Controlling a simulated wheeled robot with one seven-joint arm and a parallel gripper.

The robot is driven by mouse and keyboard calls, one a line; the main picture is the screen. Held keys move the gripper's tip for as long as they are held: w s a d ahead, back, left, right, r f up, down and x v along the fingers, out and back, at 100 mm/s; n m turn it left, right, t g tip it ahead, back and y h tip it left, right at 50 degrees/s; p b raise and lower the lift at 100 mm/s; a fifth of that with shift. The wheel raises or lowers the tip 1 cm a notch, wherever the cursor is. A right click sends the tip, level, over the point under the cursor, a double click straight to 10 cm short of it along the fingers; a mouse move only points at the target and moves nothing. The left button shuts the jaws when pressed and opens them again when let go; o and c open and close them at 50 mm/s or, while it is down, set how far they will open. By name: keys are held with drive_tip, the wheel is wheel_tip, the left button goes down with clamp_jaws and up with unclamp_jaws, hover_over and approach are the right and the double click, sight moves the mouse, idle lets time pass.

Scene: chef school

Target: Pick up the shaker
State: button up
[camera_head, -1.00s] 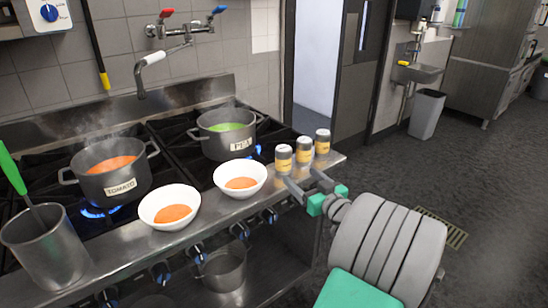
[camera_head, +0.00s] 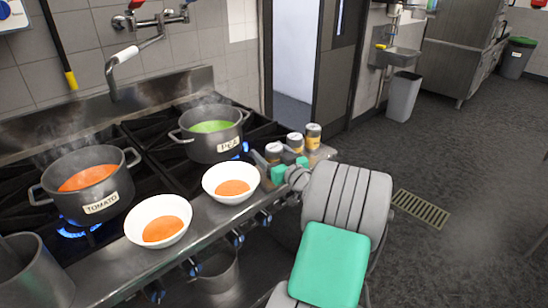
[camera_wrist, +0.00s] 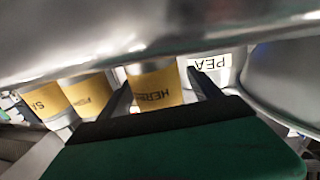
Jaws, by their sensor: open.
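Three small shakers with yellow labels stand in a row at the right end of the steel stove ledge. The left one (camera_head: 273,151), with letters like "HER" on its label, also shows in the wrist view (camera_wrist: 156,88). The middle one (camera_head: 295,142) and the right one (camera_head: 313,137) stand beside it. My gripper (camera_head: 273,160) is open at the left shaker. In the wrist view its two dark fingers (camera_wrist: 163,82) lie on either side of that shaker. I cannot tell whether they touch it. The shaker's top is hidden in the wrist view.
Two white bowls of orange soup (camera_head: 157,238) (camera_head: 217,194) stand on the ledge left of my gripper. A pea pot (camera_head: 215,148) and a tomato pot (camera_head: 99,200) steam on the burners. A steel container (camera_head: 35,285) stands at front left. Open floor lies to the right.

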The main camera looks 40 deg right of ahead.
sight(270, 150)
drive_tip(key=shift+c, duration=0.3)
clamp_jaws()
idle(0.5)
drive_tip(key=shift+r, duration=0.15)
drive_tip(key=shift+r, duration=0.3)
wheel_tip(270, 150, up, 3)
drive_tip(key=shift+f, duration=0.15)
drive_tip(key=s+a+r, duration=0.1)
drive_tip(key=s+r, duration=0.1)
drive_tip(key=r, duration=0.1)
drive_tip(key=s+a+r, duration=0.1)
drive_tip(key=shift+a+r, duration=0.25)
drive_tip(key=shift+a, duration=0.05)
drive_tip(key=s+a+r+p, duration=0.1)
drive_tip(key=s+a+r, duration=0.6)
drive_tip(key=r, duration=0.3)
drive_tip(key=shift+s, duration=0.2)
